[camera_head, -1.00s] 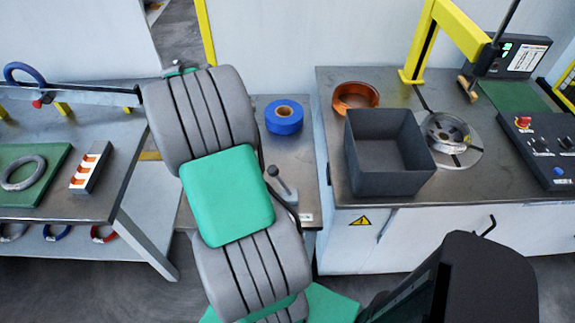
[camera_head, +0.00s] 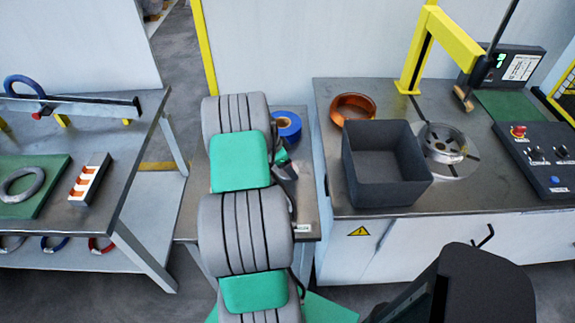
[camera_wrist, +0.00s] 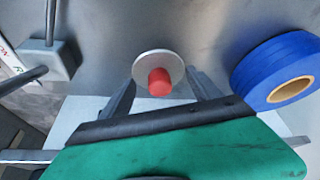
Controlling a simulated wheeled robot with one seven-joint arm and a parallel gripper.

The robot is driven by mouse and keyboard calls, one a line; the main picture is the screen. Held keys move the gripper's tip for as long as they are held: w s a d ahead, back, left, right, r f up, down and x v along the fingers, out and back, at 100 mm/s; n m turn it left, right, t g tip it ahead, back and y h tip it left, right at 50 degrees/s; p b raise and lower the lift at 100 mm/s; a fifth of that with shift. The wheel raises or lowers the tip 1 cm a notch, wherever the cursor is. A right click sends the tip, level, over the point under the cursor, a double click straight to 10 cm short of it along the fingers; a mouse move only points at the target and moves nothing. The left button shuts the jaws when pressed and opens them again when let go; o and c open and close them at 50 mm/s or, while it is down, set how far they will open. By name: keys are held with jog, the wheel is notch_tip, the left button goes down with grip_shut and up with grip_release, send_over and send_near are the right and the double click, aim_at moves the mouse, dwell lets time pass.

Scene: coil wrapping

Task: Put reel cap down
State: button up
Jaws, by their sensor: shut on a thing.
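The reel cap (camera_wrist: 146,62), a pale grey disc with a red knob (camera_wrist: 159,82), is between the fingertips of my gripper (camera_wrist: 160,80) in the wrist view. My gripper is shut on it. The cap is over the grey metal top of the small middle table (camera_wrist: 190,22); I cannot tell whether it touches the top. In the head view my own arm hides the gripper and the cap.
A blue tape roll (camera_wrist: 283,70) lies right of the cap; it also shows in the head view (camera_head: 288,127). A grey lever block (camera_wrist: 50,62) stands to the left. A dark open bin (camera_head: 385,190) and a copper coil (camera_head: 352,107) are on the right bench.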

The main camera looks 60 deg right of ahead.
jog(key=shift+f+b, duration=0.3)
jog(key=shift+f, duration=0.05)
jog(key=o, duration=1.5)
jog(key=shift+r, duration=0.1)
jog(key=shift+o, duration=0.2)
